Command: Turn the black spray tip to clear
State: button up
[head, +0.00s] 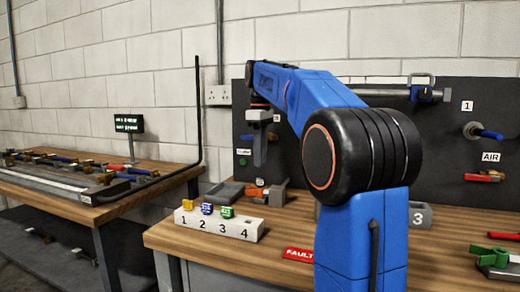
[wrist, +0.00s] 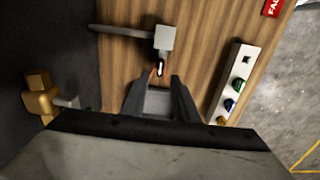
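My gripper (head: 259,158) hangs pointing down over the bench, left of my blue arm. In the wrist view its two dark fingers (wrist: 159,80) stand apart with nothing clearly held between them. Just beyond the fingertips is a small black piece with a pale mark (wrist: 159,68), at the end of a grey block on a rod (wrist: 163,38). It may be the black spray tip, but it is too small to be sure. A white rack (head: 218,224) numbered 1 to 4 holds yellow (head: 187,204), blue (head: 207,208) and green (head: 227,212) tips. Slot 4 shows no tip.
An orange piece (head: 256,182) and grey blocks (head: 277,192) sit below my gripper. A red FAULT tag (head: 298,254) lies at the bench's front edge. A dark backboard (head: 452,140) stands behind. Another bench (head: 75,205) with parts is at the left, across a gap.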

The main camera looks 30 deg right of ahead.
jog(key=shift+f, duration=3.35)
grip_shut()
